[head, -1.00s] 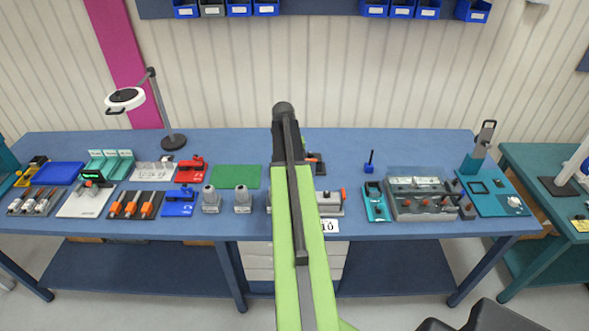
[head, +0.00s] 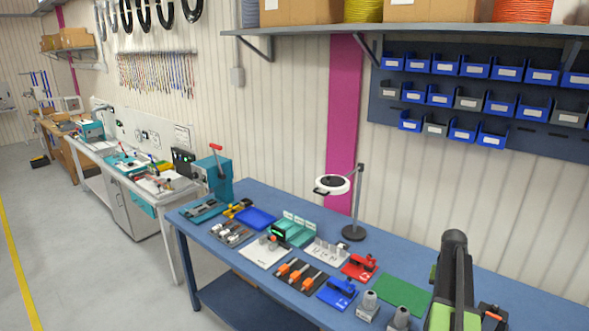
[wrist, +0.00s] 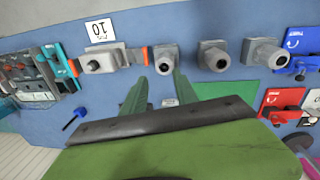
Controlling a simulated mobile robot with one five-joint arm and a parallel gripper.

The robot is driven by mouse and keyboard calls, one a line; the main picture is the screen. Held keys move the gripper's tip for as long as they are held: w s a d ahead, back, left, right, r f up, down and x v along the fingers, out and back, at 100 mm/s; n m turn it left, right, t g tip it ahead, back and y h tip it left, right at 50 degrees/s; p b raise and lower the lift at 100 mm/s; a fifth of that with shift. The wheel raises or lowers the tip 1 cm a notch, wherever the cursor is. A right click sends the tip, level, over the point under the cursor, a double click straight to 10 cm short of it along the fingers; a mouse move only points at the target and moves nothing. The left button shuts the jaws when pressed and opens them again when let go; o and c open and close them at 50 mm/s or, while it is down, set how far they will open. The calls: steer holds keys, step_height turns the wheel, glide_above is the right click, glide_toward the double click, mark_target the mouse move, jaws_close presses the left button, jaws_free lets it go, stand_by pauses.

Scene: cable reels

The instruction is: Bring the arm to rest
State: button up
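My gripper (wrist: 161,80) shows in the wrist view with two green fingers apart and nothing held between them. It is above the blue bench (wrist: 225,20), over a row of grey connector fittings (wrist: 213,56). The bench top shows between the fingers, with a small grey part (wrist: 169,101). My raised arm stands at the lower right of the head view, in front of the bench. The gripper itself is hidden in that view.
A magnifier lamp (head: 333,186) stands at the bench's back. A green mat (head: 403,293), a red device (head: 359,267) and a blue device (head: 338,292) lie near my arm. Blue bins (head: 476,68) hang on the wall. Open floor (head: 90,260) is at left.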

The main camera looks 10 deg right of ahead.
steer(key=w+a+f+n+b, duration=0.2)
steer(key=w+a+f+b, duration=0.15)
steer(key=a, duration=0.55)
steer(key=w+a+f+n+b, duration=0.1)
steer(key=w+a+f+b, duration=0.3)
steer(key=a, duration=0.5)
steer(key=w+a+f+n+b, duration=0.2)
steer(key=a+f, duration=0.3)
steer(key=a, duration=0.5)
steer(key=s+a+f+n+b, duration=0.2)
steer(key=s+a+b, duration=0.1)
steer(key=a, duration=0.7)
steer(key=s+a+f+n+t+y+b, duration=0.1)
steer(key=s+a+f+n+b, duration=0.1)
steer(key=a, duration=0.8)
steer(key=shift+s+f+b, duration=0.45)
steer(key=shift+s+f, duration=0.15)
steer(key=shift+s, duration=0.1)
steer(key=shift+s, duration=0.1)
